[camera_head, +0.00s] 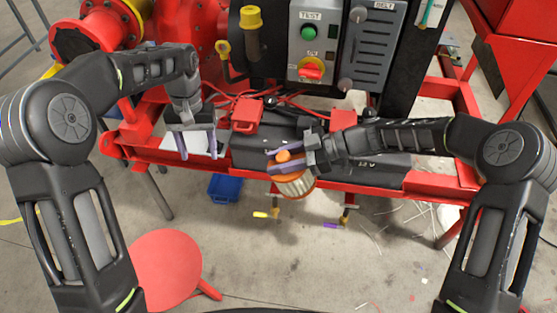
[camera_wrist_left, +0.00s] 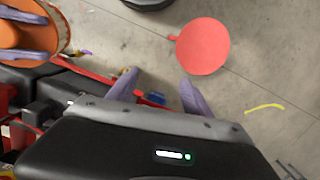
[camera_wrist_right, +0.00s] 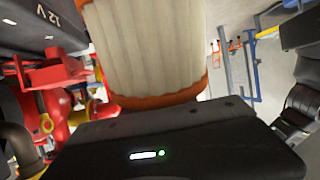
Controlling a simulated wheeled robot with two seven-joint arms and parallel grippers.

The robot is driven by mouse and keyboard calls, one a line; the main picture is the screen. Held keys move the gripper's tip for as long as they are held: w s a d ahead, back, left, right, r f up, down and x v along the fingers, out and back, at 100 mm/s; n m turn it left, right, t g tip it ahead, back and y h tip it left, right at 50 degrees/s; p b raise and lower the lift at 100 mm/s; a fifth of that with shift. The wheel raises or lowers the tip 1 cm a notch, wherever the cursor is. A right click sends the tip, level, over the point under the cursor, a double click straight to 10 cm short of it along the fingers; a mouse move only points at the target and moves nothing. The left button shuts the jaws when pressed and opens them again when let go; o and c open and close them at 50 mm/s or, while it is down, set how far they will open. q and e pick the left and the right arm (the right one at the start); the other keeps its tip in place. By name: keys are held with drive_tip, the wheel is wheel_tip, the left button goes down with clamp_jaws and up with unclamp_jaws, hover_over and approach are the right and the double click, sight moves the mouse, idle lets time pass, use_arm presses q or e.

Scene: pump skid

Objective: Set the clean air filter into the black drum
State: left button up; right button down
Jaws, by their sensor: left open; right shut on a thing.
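The clean air filter (camera_head: 296,187), a cream pleated cylinder with orange ends, hangs in front of the red skid rail. My right gripper (camera_head: 272,160) is shut on its orange end. The filter fills the upper middle of the right wrist view (camera_wrist_right: 150,45) and shows at the top left of the left wrist view (camera_wrist_left: 62,28). My left gripper (camera_head: 197,147) is open and empty, left of the filter and apart from it. A black rounded housing (camera_head: 262,72), apparently the black drum, stands behind the grippers, left of the control box. Its opening cannot be made out.
A dark battery (camera_head: 255,155) sits on the red skid rail (camera_head: 135,158) behind the filter. Red clamps and cables lie on top. The grey control box (camera_head: 316,45) stands above. A blue bin (camera_head: 224,188) and a red round stool (camera_head: 165,270) are below. Floor in front is mostly free.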

use_arm(q)
drive_tip(key=s+a, duration=0.1)
drive_tip(key=a, duration=0.7)
drive_tip(key=shift+s+f, duration=0.15)
drive_tip(key=shift+a, duration=0.1)
drive_tip(key=s+d+f+t+h, duration=0.1)
drive_tip(key=s+d+f, duration=0.2)
drive_tip(key=d+f, duration=0.5)
drive_tip(key=s+d+f+h, duration=0.2)
drive_tip(key=s+d+f, duration=0.1)
drive_tip(key=d+f, duration=0.55)
drive_tip(key=s+d+f, duration=0.4)
drive_tip(key=s+f, duration=0.1)
drive_tip(key=s, duration=0.3)
drive_tip(key=s+d+f+t+h, duration=0.1)
drive_tip(key=s+d+f, duration=0.4)
drive_tip(key=s, duration=0.4)
drive_tip(key=shift+s+f+n, duration=0.25)
drive_tip(key=shift+f+n, duration=0.05)
drive_tip(key=shift+f, duration=0.15)
drive_tip(key=shift+w, duration=0.1)
